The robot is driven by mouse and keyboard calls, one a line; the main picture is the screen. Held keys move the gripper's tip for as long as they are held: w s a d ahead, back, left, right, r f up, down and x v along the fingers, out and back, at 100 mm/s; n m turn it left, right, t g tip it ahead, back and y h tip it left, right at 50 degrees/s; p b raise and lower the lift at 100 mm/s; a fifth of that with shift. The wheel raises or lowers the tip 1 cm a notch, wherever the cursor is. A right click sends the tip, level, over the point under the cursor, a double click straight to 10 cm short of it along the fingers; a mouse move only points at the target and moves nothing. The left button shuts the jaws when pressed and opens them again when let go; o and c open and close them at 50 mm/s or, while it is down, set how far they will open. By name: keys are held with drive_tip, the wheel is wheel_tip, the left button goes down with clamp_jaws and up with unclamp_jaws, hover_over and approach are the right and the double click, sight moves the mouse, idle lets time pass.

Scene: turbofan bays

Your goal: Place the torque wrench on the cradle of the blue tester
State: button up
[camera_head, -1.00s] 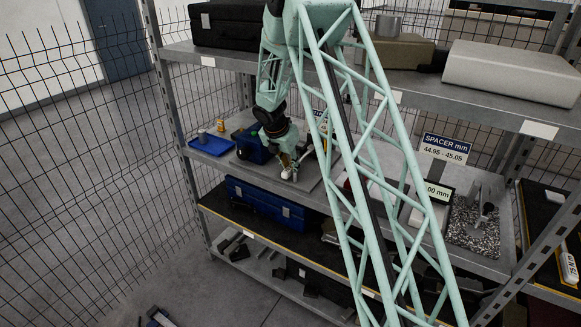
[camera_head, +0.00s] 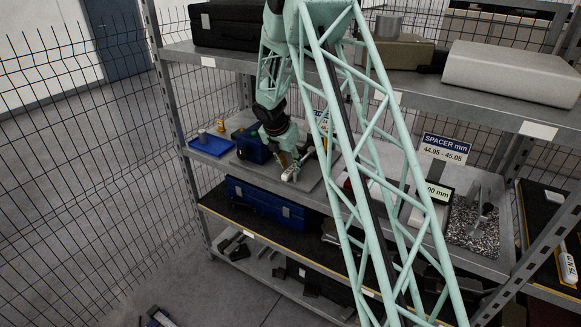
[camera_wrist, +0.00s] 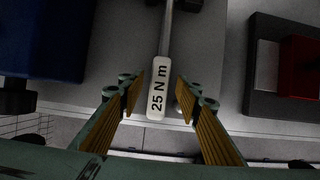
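The torque wrench (camera_wrist: 157,95), with a white handle marked "25 N m" and a grey shaft, lies lengthwise in the wrist view. Its shaft runs up to a dark block (camera_wrist: 185,5) at the top edge; I cannot tell whether this is the cradle. My gripper (camera_wrist: 159,80) is open, one finger on each side of the handle, with a gap on both sides. The blue tester (camera_wrist: 40,40) is at the left; in the head view it stands (camera_head: 252,148) on the middle shelf, just left of my gripper (camera_head: 290,173). The wrench is too small to make out clearly there.
A red block in a black holder (camera_wrist: 298,65) is right of the wrench. A blue tray (camera_head: 210,145) with small items lies left of the tester. The upper shelf (camera_head: 225,62) passes above the work area. A blue case (camera_head: 270,205) sits on the shelf below.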

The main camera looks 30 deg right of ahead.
drive_tip(key=v, duration=1.2)
drive_tip(key=shift+r, duration=0.1)
drive_tip(key=shift+s+d, duration=0.1)
idle(0.5)
